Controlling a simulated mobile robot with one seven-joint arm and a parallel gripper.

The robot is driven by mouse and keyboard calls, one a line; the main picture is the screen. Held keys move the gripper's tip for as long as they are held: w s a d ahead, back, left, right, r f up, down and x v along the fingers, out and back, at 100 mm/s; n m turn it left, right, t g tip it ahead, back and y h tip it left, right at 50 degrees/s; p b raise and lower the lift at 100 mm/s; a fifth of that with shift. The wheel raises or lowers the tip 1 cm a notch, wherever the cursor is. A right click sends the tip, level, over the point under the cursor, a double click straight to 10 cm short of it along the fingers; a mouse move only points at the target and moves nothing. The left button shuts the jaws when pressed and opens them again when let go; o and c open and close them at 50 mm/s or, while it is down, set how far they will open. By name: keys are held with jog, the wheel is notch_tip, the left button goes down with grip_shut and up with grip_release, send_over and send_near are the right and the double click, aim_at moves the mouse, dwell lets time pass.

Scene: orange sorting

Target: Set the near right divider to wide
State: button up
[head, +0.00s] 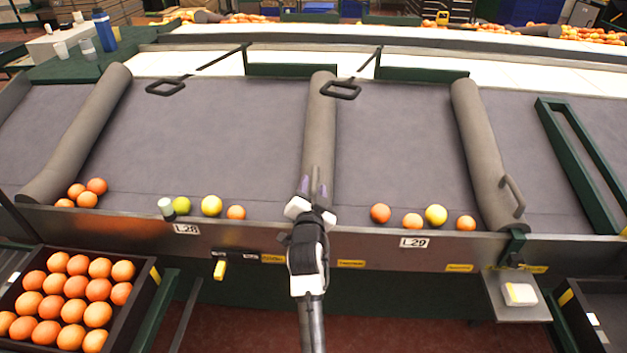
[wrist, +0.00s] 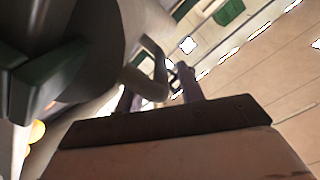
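The middle grey padded divider (head: 320,110) runs from the far side of the belt to the near rail, and my gripper covers its near end. The right padded divider (head: 480,140) has a grey loop handle (head: 512,196) and a green clamp (head: 515,243) at the rail. I cannot tell from the labels which one is named near right. My gripper (head: 314,188) is at the middle divider's near end, its purple fingers apart. In the wrist view, a grey bent handle (wrist: 153,62) shows between the fingers (wrist: 160,92); contact is unclear. A large divider end (wrist: 95,40) fills the upper left.
Oranges and yellow-green fruit (head: 211,205) lie along the near rail on both sides of the middle divider. A crate of oranges (head: 151,286) stands at the lower left. Yellow labels (head: 350,263) mark the rail. A small shelf (head: 500,303) sits below the right divider.

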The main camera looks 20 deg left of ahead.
jog(key=shift+x, duration=0.8)
jog(key=shift+c, duration=0.5)
grip_shut()
jog(key=shift+a, duration=0.1)
